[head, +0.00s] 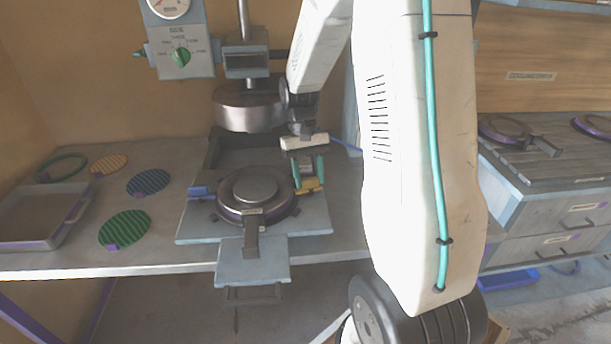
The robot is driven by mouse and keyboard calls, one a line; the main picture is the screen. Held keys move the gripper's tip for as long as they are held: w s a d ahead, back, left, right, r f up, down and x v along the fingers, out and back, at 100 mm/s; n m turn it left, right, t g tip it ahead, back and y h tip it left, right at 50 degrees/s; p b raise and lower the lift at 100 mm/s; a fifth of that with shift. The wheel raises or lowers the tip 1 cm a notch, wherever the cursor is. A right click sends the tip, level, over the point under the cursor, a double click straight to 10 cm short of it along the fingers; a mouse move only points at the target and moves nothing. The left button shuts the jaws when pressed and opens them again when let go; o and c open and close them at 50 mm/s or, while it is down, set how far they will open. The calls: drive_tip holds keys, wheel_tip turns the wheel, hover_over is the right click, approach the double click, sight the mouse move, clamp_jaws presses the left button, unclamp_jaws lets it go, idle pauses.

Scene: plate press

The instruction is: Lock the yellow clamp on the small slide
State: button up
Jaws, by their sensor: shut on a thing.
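The yellow clamp (311,185) sits at the right side of the press base, beside the round plate holder (255,197). My gripper (308,172) points down at the clamp, and its teal fingers are shut on it. The fingers partly cover the clamp, so its exact angle is hard to tell. The small slide (253,262) juts out at the front of the press, with the holder's dark handle (251,238) lying over it. A blue clamp (201,192) is on the left side of the base.
The press head (249,108) hangs above the holder, close to my gripper's left. A control box (181,54) with a green knob is on the wall. Round discs (125,229) and a grey tray (40,216) lie on the left bench. A drawer cabinet (550,215) stands at right.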

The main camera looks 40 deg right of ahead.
drive_tip(key=shift+m+y, duration=0.5)
drive_tip(key=shift+m, duration=0.6)
drive_tip(key=o, duration=1)
drive_tip(key=shift+t, duration=0.3)
drive_tip(key=shift+r, duration=0.1)
drive_tip(key=v, duration=0.7)
drive_tip(key=shift+w+d+r, duration=0.1)
drive_tip(key=shift+w+r, duration=0.05)
drive_tip(key=shift+r, duration=0.1)
